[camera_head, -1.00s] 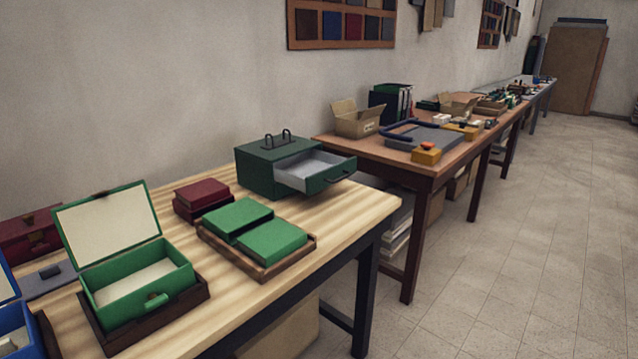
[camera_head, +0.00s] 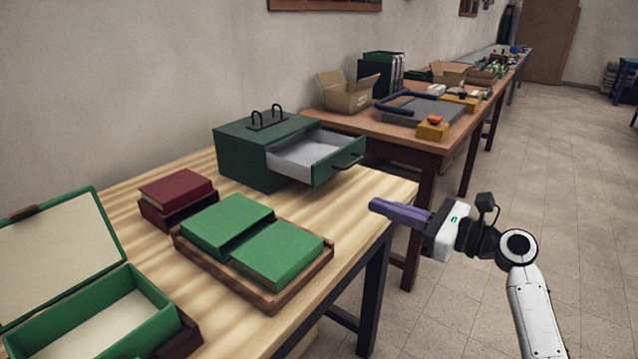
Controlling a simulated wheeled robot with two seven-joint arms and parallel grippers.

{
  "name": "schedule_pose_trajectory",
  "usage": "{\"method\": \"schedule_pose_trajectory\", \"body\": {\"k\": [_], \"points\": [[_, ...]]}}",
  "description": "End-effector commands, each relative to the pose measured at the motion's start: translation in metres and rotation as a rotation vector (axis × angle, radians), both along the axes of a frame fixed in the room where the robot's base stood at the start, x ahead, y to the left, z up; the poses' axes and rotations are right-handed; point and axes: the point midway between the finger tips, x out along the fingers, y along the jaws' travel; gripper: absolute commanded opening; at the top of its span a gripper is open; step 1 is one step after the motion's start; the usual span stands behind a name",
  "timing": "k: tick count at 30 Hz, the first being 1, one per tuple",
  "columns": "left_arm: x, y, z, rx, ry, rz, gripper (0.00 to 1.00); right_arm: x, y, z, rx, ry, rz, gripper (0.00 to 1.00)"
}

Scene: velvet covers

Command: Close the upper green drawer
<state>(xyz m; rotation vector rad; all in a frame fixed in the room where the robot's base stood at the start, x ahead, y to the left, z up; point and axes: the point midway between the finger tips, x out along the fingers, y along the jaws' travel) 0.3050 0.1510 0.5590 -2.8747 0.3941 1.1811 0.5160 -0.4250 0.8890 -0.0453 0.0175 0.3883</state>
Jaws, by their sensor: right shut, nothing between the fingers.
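A dark green drawer cabinet (camera_head: 243,157) stands at the back right of the striped wooden table, with two black loop handles on top. Its upper drawer (camera_head: 340,165) is pulled out to the right. The drawer has a grey lining, looks empty, and has a dark handle (camera_head: 348,161) on its front. My right gripper (camera_head: 374,206) is shut and empty, with purple fingers pointing left. In the picture it is below and right of the drawer front, apart from it, by the table's right edge. My left gripper is out of view.
A wooden tray (camera_head: 266,300) with two green boxes lies in front of the cabinet. Dark red boxes (camera_head: 176,190) sit to the left. An open green box (camera_head: 98,310) is at the front left. A second table (camera_head: 398,144) with a cardboard box stands behind. The floor at right is clear.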

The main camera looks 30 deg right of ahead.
Motion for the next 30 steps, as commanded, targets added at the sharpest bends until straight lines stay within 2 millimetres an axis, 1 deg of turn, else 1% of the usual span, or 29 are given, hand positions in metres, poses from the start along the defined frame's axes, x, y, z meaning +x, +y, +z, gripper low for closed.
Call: {"method": "schedule_pose_trajectory", "body": {"k": [1,3,5,7,18,21,25,30], "points": [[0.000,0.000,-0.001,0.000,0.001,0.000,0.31,0.000,-0.002,0.005,0.029,-0.005,0.002,0.00],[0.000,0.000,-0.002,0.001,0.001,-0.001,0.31,0.003,-0.001,0.009,0.052,-0.008,0.005,0.00],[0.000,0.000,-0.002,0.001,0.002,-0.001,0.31,0.009,0.001,0.010,0.055,-0.009,0.006,0.00],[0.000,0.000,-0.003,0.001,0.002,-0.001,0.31,0.019,0.006,0.010,0.054,-0.009,0.007,0.00],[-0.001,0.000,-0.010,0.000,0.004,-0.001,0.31,0.091,0.036,0.009,0.051,-0.009,0.005,0.00],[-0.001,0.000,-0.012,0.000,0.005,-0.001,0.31,0.107,0.042,0.008,0.051,-0.007,0.005,0.00],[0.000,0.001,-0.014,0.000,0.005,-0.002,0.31,0.120,0.047,0.008,0.050,-0.008,0.004,0.00],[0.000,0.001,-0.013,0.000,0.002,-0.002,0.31,0.128,0.051,0.008,0.048,-0.006,0.004,0.00]]}}
